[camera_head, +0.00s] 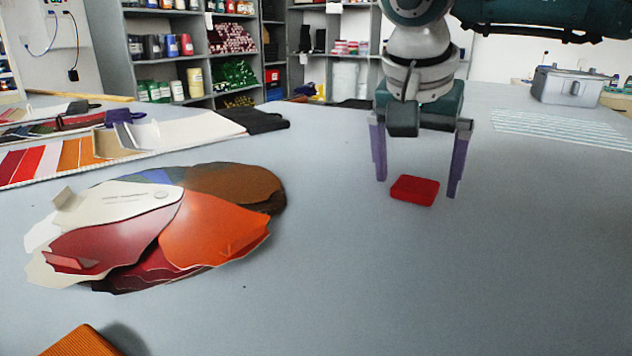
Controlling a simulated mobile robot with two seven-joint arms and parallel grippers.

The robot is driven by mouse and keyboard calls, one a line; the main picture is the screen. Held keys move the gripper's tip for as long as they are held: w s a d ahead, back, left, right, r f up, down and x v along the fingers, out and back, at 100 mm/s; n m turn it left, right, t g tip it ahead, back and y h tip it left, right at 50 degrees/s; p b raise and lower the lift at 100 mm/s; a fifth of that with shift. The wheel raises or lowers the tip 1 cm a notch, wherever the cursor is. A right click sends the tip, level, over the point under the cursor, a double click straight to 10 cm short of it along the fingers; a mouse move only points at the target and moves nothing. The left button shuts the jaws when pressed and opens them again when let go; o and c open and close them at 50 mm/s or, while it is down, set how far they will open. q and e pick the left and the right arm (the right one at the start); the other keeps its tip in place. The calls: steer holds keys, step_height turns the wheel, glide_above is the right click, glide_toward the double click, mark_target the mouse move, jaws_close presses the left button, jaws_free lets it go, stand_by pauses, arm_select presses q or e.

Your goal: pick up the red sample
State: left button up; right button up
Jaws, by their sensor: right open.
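The red sample (415,190) is a small red block with rounded corners, lying flat on the grey counter (400,290) right of centre. My right gripper (417,188) comes down from above with its two purple fingers apart. In the picture the red block lies between the fingertips, with a gap on each side. Whether the fingertips are level with the block in depth is hard to tell. My left gripper does not show.
A pile of leather-like pieces (110,215) lies on the left, and an orange ribbed block (82,342) sits at the front left edge. Colour strips (50,160) lie at the back left. A grey metal box (568,86) stands at the back right. The front right is clear.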

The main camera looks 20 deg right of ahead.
steer(key=shift+d+f, duration=0.1)
steer(key=shift+f, duration=0.2)
steer(key=c, duration=1.4)
steer(key=shift+o, duration=0.2)
steer(key=shift+r, duration=0.1)
